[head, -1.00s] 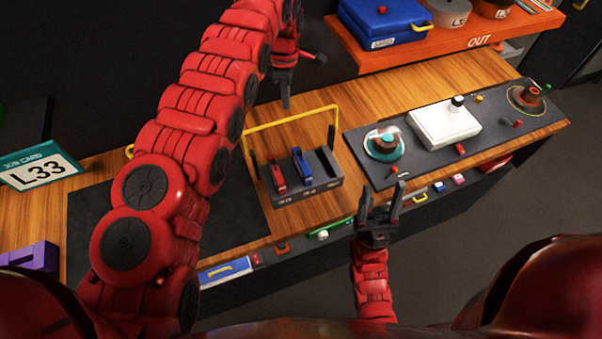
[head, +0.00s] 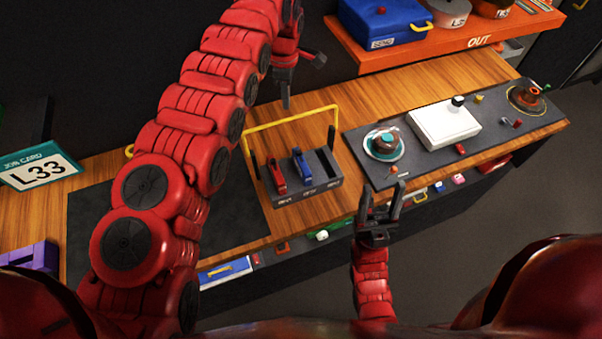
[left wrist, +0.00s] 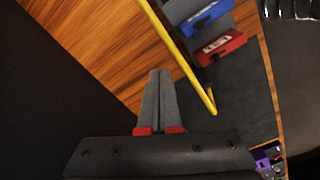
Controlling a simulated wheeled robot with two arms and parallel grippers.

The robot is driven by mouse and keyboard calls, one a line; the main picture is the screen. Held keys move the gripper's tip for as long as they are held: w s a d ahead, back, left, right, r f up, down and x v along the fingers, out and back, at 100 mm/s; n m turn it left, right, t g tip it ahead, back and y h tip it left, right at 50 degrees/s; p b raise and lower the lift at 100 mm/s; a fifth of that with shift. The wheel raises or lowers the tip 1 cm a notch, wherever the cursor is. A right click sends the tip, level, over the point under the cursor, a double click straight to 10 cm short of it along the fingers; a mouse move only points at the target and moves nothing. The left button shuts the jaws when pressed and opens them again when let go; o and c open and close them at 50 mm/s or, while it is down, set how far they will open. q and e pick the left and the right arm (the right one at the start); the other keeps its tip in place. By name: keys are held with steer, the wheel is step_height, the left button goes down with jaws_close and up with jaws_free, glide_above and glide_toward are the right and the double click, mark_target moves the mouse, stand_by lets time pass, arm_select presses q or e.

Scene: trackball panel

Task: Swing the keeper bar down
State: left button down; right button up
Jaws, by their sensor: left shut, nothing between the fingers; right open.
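The yellow keeper bar (head: 290,117) stands raised as a wide hoop over a dark grey block (head: 322,181) with a red lever (head: 277,176) and a blue lever (head: 302,167). The bar also crosses the left wrist view (left wrist: 183,55), right of my fingertips. My left gripper (head: 286,104) is shut and empty, pointing down just behind the bar's top in the head view; I cannot tell whether it touches. Its closed fingers show in the left wrist view (left wrist: 160,74). My right gripper (head: 383,190) is open and empty at the bench's front edge.
A dark panel with a clear-domed trackball (head: 385,143), a white box (head: 444,125) and a brown knob (head: 526,95) lies to the right. An orange shelf (head: 440,50) is behind. A job card (head: 40,168) stands left. A dark mat (head: 235,215) is bare left of the block.

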stand_by(0.4)
arm_select(q)
step_height(320, 180, down, 6)
steer(key=b, duration=0.4)
stand_by(0.6)
